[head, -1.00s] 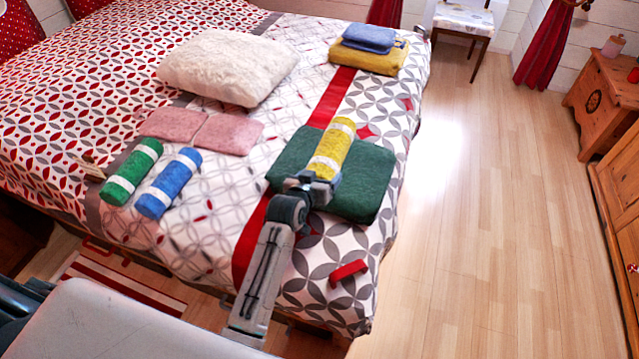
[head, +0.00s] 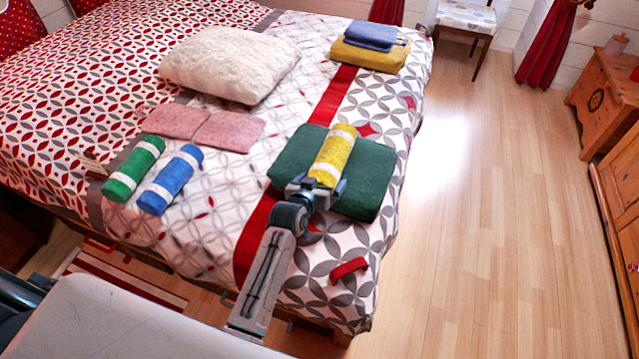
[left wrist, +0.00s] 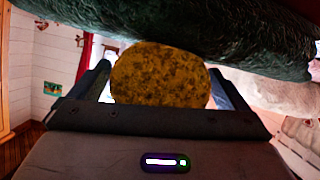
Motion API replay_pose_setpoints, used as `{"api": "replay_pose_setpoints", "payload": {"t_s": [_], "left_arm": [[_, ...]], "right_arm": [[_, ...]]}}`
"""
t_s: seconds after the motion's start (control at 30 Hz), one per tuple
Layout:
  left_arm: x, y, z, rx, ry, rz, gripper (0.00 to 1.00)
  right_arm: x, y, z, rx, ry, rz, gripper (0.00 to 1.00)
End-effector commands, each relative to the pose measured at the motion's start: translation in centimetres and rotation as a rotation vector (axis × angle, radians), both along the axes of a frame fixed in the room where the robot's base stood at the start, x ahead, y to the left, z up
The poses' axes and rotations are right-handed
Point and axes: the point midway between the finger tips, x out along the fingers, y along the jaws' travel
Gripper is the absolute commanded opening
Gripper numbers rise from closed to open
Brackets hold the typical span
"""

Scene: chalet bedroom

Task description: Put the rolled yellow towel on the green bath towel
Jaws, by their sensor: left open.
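The rolled yellow towel (head: 335,152), with white bands, lies on the folded green bath towel (head: 365,188) near the foot of the bed. My left gripper (head: 318,186) is at the near end of the roll. Its fingers are open, one on each side of the roll. In the left wrist view, the round end of the yellow towel (left wrist: 158,75) shows between the open fingers (left wrist: 160,90), against the dark green towel (left wrist: 190,22). My right gripper is not in view.
Rolled green (head: 133,168) and blue (head: 168,180) towels lie left on the bed, near pink folded cloths (head: 228,131) and a white pillow (head: 230,65). A red item (head: 348,268) lies near the bed's front corner. Folded blue and yellow towels (head: 368,55) are farther back. Floor at right is clear.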

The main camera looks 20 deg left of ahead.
Motion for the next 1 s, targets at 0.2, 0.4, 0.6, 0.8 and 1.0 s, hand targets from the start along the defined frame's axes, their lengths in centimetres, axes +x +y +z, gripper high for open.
{"api": "replay_pose_setpoints", "payload": {"t_s": [0.2, 0.4, 0.6, 0.8, 1.0], "left_arm": [[-1.7, 0.2, 0.8, -0.001, -0.001, 0.001, 0.97], [-5.7, 0.6, 2.5, -0.001, 0.0, 0.0, 0.97], [-9.2, 0.9, 3.9, -0.001, 0.0, 0.0, 0.97], [-10.9, 1.1, 4.6, 0.0, 0.001, 0.0, 0.97], [-11.1, 1.1, 4.8, 0.0, 0.0, 0.0, 0.97]], "right_arm": [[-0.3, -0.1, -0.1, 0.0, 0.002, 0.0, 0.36], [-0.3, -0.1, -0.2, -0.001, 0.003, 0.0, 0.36], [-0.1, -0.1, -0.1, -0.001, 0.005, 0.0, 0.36], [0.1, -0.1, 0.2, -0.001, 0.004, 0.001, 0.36], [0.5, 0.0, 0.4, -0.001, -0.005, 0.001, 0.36]]}}
